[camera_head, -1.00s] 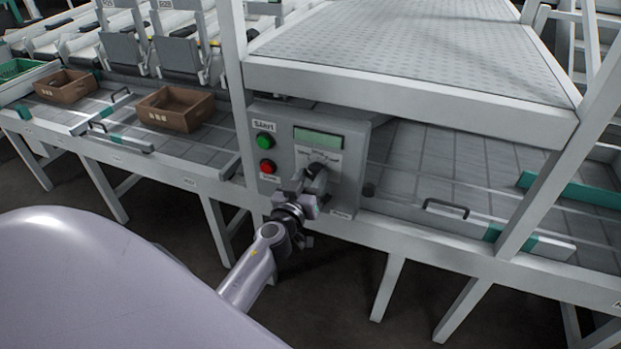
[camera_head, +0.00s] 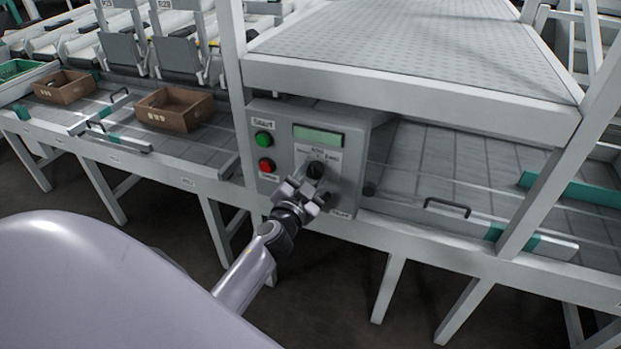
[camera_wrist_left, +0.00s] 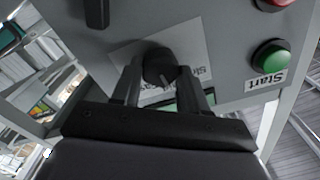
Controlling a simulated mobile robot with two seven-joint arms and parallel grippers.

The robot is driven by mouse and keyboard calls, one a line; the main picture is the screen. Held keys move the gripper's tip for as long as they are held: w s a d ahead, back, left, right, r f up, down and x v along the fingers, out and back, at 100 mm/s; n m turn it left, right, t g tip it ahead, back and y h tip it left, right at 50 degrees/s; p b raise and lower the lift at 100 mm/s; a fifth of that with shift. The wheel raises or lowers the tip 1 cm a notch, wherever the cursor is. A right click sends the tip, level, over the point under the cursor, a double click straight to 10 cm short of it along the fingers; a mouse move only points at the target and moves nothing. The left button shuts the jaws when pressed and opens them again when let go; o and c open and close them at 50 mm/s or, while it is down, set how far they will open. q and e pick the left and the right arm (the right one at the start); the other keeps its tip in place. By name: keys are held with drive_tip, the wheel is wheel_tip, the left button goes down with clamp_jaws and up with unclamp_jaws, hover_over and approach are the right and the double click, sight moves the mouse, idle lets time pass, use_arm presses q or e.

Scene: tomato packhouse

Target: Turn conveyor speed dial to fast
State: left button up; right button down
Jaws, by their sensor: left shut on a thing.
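The conveyor speed dial (camera_head: 316,169) is a round black knob on the grey control panel (camera_head: 348,182), below a green display. My right gripper is not in view.
A green start button (camera_head: 264,139) and a red button (camera_head: 266,166) sit left of the dial. Brown crates (camera_head: 176,109) stand on the conveyor at left, and a white frame post (camera_head: 236,90) rises beside the panel.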

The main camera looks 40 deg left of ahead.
use_arm(q)
drive_tip(key=m, duration=0.5)
drive_tip(key=shift+f+m+b, duration=0.1)
drive_tip(key=shift+m+b, duration=0.2)
drive_tip(key=m, duration=0.5)
drive_tip(key=shift+d, duration=0.1)
drive_tip(key=shift+m, duration=0.3)
drive_tip(key=o, duration=1.1)
drive_tip(key=shift+c, duration=0.2)
drive_tip(key=v, duration=0.7)
drive_tip(key=shift+s, duration=0.1)
